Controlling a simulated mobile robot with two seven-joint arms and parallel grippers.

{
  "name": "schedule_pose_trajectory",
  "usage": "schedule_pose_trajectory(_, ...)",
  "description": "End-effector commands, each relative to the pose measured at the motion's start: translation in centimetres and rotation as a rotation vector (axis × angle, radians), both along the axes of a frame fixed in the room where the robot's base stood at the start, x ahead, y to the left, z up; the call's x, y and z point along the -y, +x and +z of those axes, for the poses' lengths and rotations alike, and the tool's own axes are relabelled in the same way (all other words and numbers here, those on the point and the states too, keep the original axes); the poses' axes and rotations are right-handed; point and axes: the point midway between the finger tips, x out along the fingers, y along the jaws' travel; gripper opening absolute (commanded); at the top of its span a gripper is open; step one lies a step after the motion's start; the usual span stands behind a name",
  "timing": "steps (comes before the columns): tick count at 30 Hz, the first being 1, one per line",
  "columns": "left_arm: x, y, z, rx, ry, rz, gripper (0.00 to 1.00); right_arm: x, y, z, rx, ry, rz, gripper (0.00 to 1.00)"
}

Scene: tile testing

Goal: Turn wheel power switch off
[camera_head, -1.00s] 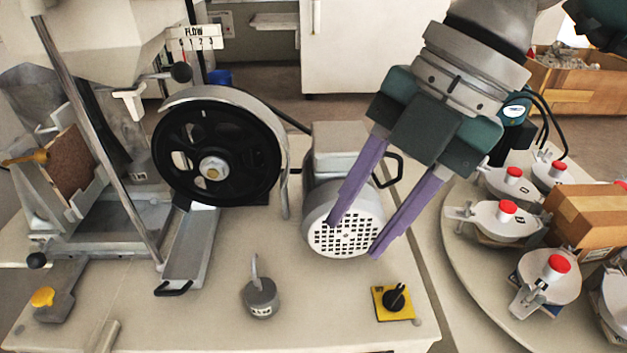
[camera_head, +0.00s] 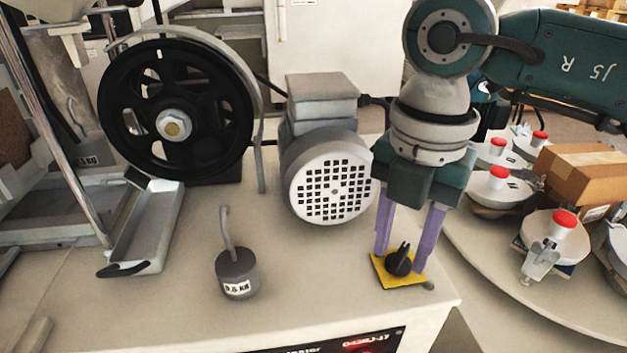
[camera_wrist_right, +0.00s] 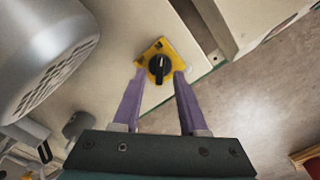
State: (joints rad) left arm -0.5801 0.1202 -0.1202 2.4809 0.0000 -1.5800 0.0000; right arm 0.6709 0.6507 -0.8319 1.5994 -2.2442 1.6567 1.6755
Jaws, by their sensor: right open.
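The wheel power switch is a black rotary knob (camera_head: 399,262) on a yellow square plate (camera_head: 384,281), near the front right corner of the machine table. My right gripper (camera_head: 399,258) points down over it, with its two purple fingers apart on either side of the knob. In the right wrist view the knob (camera_wrist_right: 158,68) sits between the open fingertips (camera_wrist_right: 159,74), its ridge roughly in line with the fingers. I cannot tell whether the fingers touch the plate. The black wheel (camera_head: 174,122) stands at the left. My left gripper is not in view.
A grey motor (camera_head: 330,170) stands behind and left of the switch. A grey weight (camera_head: 236,274) with a hooked rod is on the table to the left. At the right, a round table (camera_head: 490,268) bears red-topped clamps and a cardboard box (camera_head: 585,172).

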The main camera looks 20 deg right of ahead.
Motion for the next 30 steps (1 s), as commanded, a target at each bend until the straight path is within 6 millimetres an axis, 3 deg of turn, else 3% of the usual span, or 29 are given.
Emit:
schedule_pose_trajectory(9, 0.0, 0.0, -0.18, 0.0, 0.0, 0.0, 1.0, -0.02, -0.01, -0.34, 0.0, 0.0, 0.001, 0.42)
schedule_pose_trajectory(20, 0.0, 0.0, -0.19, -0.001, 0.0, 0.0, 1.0, -0.01, -0.01, -0.33, 0.0, 0.0, 0.001, 0.02)
schedule_pose_trajectory(30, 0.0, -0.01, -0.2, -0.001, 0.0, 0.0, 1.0, 0.0, 0.0, -0.32, 0.0, 0.0, 0.001, 0.0)
